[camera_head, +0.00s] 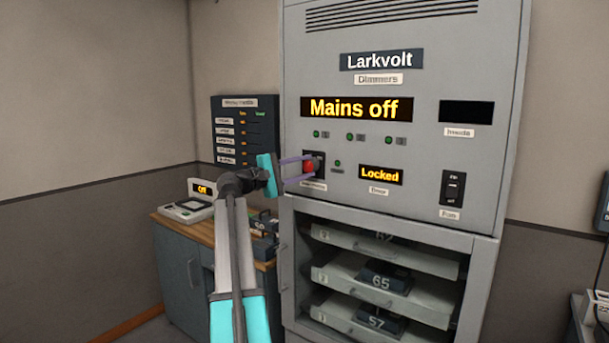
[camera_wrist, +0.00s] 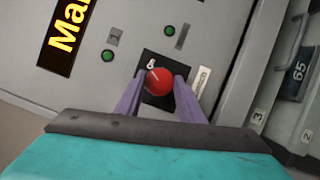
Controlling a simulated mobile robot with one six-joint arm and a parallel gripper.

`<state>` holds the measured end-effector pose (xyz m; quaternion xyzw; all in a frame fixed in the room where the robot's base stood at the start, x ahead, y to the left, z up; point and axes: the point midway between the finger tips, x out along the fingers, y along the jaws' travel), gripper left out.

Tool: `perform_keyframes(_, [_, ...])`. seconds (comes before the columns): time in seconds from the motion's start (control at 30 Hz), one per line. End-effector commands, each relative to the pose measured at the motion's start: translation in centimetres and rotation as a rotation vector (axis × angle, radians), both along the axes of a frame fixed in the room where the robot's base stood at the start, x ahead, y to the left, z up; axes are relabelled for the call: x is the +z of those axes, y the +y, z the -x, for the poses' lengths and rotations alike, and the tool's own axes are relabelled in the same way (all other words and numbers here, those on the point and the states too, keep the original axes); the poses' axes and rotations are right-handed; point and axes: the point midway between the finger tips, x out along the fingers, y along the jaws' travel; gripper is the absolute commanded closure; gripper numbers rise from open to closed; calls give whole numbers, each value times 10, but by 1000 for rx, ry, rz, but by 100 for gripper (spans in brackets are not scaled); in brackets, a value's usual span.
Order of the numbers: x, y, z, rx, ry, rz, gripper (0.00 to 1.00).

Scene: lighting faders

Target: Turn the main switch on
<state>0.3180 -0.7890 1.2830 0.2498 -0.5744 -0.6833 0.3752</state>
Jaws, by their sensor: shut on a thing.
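The main switch is a red knob (camera_head: 309,166) on a black plate on the grey Larkvolt dimmer cabinet's front. It also shows in the wrist view (camera_wrist: 159,82), with a small white mark on the plate beside it. My gripper (camera_head: 314,169) reaches it from the left, its two purple fingers on either side of the knob. In the wrist view my gripper (camera_wrist: 160,84) is shut on the knob. The display above (camera_head: 355,108) reads "Mains off". The lower display (camera_head: 381,175) reads "Locked". The label under the knob is too small to read.
A black rocker switch (camera_head: 453,188) sits at the right of the panel, under a dark blank screen (camera_head: 467,114). Open shelves (camera_head: 390,246) hold numbered units below. A wooden-topped bench (camera_head: 185,226) stands at left. Several small green lights (camera_head: 349,137) line the panel.

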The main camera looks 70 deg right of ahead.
Motion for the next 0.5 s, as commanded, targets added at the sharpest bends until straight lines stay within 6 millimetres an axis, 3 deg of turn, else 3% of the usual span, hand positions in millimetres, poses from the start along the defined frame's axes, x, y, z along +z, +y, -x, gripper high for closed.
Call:
perform_keyframes(0.2, [-2,0,1,-5,-148,33,87])
perform_keyframes(0.5, [-1,1,2,-6,-238,58,87])
